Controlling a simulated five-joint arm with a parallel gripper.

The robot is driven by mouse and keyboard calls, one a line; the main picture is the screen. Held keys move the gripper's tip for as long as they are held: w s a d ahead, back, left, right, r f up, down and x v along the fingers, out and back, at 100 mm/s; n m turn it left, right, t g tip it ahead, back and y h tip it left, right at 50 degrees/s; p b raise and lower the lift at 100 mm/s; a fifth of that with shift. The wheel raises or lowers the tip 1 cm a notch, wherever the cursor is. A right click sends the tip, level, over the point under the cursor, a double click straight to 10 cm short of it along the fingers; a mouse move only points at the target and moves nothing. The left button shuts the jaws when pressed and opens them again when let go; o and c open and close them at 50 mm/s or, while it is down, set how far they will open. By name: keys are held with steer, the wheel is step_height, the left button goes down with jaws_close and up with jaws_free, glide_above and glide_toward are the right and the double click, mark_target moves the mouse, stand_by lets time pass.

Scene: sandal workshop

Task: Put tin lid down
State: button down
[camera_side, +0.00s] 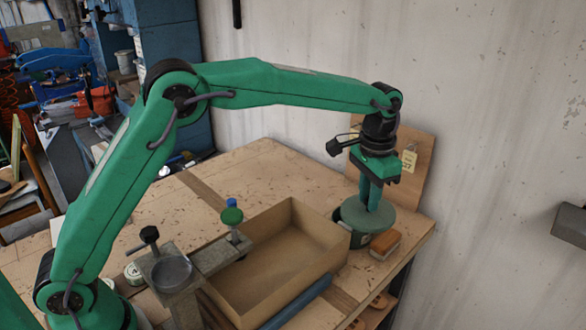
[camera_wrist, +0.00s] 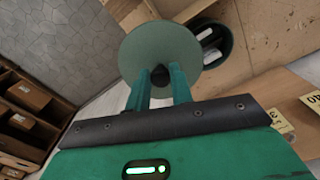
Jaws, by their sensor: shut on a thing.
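The tin lid (camera_side: 379,220) is a round grey-green disc with a dark knob (camera_wrist: 160,76). My gripper (camera_side: 371,206) points down over it with its fingers shut on the knob. In the wrist view my gripper (camera_wrist: 162,88) has one finger on each side of the knob. The open dark green tin (camera_side: 350,233) is partly behind and below the lid. In the wrist view the tin (camera_wrist: 229,42) shows pale things inside, and the lid is offset to its left, covering part of it. The gap between lid and tin is hard to judge.
A reddish-brown block (camera_side: 386,244) lies close beside the tin near the bench corner. A shallow wooden box (camera_side: 318,262) stands to the left, with a blue rod (camera_side: 298,301) along its front. A board with a yellow tag (camera_side: 409,161) stands behind my gripper. The back-left bench is mostly clear.

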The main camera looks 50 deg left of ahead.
steer(key=w+a+f, duration=0.3)
steer(key=w+a, duration=0.1)
steer(key=a, duration=0.7)
steer(key=w+a+f, duration=0.3)
steer(key=a, duration=0.8)
steer(key=shift+w+f, duration=0.1)
steer(key=shift+f, duration=4.95)
steer(key=shift+f, duration=0.15)
steer(key=c, duration=1.2)
jaws_free()
steer(key=shift+c, duration=0.2)
step_height(320, 180, up, 12)
steer(key=shift+r, duration=0.2)
